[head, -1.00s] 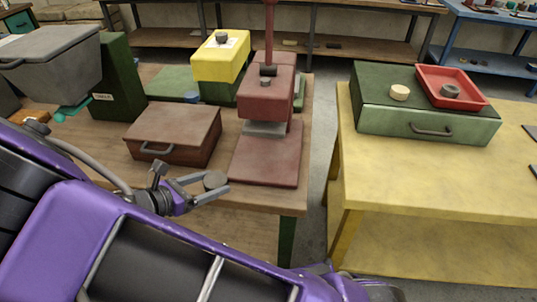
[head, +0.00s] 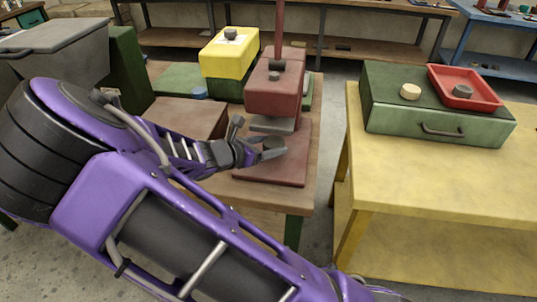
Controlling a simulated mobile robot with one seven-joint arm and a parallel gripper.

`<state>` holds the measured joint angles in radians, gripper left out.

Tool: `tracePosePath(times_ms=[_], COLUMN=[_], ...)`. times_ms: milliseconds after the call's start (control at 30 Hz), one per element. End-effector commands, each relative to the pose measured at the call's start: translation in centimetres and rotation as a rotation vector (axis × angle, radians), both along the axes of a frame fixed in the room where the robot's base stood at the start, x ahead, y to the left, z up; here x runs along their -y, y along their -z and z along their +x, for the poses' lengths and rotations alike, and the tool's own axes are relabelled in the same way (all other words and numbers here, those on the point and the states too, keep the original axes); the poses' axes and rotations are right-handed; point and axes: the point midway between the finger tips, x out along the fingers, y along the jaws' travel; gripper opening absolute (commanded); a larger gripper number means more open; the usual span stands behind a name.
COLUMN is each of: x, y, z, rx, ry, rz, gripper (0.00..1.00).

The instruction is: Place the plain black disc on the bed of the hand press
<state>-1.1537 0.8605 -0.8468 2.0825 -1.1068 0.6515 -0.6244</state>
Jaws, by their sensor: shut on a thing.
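The dark grey-black disc (head: 274,143) is between the fingertips of my gripper (head: 270,152), which is shut on it. The hand press (head: 276,95) is red, with a grey plate (head: 270,124) under its head and a flat red bed (head: 278,172) below. My gripper reaches in from the left, and the disc appears in front of the gap between plate and bed. I cannot tell its exact height above the bed. My fingers cover part of the bed's left side.
A brown box (head: 188,117) stands left of the press, partly behind my arm. A yellow box (head: 229,55) is behind it. On the yellow table (head: 440,185) at right, a green case (head: 385,118) carries a tan disc (head: 410,91) and a red tray (head: 490,101) with a dark piece.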

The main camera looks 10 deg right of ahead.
Motion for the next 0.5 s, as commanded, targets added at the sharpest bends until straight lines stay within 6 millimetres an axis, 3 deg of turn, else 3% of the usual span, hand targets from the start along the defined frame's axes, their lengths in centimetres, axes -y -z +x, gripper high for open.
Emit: tracePosePath(times_ms=[33,133,500], x=[-0.2,-0.2,-0.3], y=[1.6,2.9,3.3], z=[-0.1,-0.1,-0.1], rx=[-0.005,-0.004,-0.003], ry=[-0.005,-0.005,-0.003], rz=[-0.006,-0.004,-0.001], gripper=[0.16,0.16,0.16])
